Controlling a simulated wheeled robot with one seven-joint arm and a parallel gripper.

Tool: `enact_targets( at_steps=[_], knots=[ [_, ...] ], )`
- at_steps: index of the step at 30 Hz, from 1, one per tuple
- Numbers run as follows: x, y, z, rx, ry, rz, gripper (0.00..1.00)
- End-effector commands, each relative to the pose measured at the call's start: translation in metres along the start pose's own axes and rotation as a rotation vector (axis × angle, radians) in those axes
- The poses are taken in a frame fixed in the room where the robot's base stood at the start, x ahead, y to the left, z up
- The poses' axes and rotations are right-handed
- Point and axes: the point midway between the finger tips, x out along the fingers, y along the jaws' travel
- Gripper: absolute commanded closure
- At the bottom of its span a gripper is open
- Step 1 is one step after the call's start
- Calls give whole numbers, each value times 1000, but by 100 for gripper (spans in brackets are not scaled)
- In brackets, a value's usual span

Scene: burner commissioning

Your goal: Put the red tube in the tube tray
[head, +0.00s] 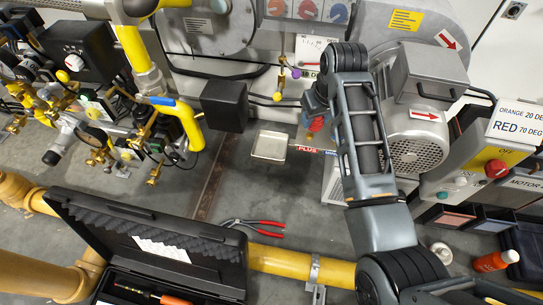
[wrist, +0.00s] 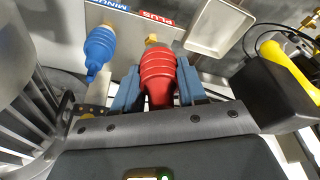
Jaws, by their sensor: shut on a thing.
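The red tube (wrist: 158,75) is a ribbed red piece, held between the two blue-grey fingers of my gripper (wrist: 157,88) in the wrist view. A brass tip shows at its far end, near the PLUS label; I cannot tell whether it is joined to a fitting. In the head view a bit of the red tube (head: 317,124) shows beside my gripper (head: 314,118), partly hidden by the arm. The tube tray (head: 269,146) is a shallow, pale metal tray, empty, left of my gripper. The tray also shows at the upper right of the wrist view (wrist: 190,43).
A blue tube (wrist: 99,50) is left of the red one, below the MINUS label. A black box (head: 225,104) stands left of the tray, with yellow pipework beyond. The motor (head: 413,150) is close at right. Red-handled pliers (head: 262,229) and an open case (head: 150,240) lie in front.

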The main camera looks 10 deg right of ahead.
Motion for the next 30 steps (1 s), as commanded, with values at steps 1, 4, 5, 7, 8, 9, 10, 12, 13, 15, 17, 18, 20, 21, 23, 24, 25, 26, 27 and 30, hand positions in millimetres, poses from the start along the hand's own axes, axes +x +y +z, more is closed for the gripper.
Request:
enact_targets(
  at_steps=[1, 4, 5, 7, 8, 9, 10, 12, 13, 15, 17, 18, 20, 21, 23, 24, 25, 26, 27, 30],
  knots=[
    [3, -2, 5, -20, 4, -5, 100],
    [-1, -4, 9, -50, 4, -14, 100],
    [-2, -4, 10, -57, 4, -15, 100],
    [0, -8, 10, -67, 4, -18, 100],
    [2, -11, 9, -70, 4, -19, 100],
    [6, -16, 8, -72, 3, -20, 100],
    [9, -21, 6, -73, 3, -20, 100],
    [20, -32, 1, -74, 4, -20, 100],
    [25, -38, 0, -74, 2, -20, 100],
    [36, -51, -6, -73, 3, -20, 100],
    [45, -62, -10, -72, 2, -20, 100],
    [51, -69, -12, -72, 3, -20, 100],
    [59, -79, -17, -72, 4, -19, 100],
    [64, -85, -19, -71, 2, -19, 100],
    [70, -93, -22, -71, 3, -20, 100],
    [73, -97, -24, -70, 4, -19, 100],
    [75, -99, -25, -69, 4, -19, 100],
    [76, -101, -26, -68, 3, -18, 100],
    [78, -103, -27, -68, 3, -18, 100],
    [80, -106, -28, -68, 3, -17, 100]
  ],
)
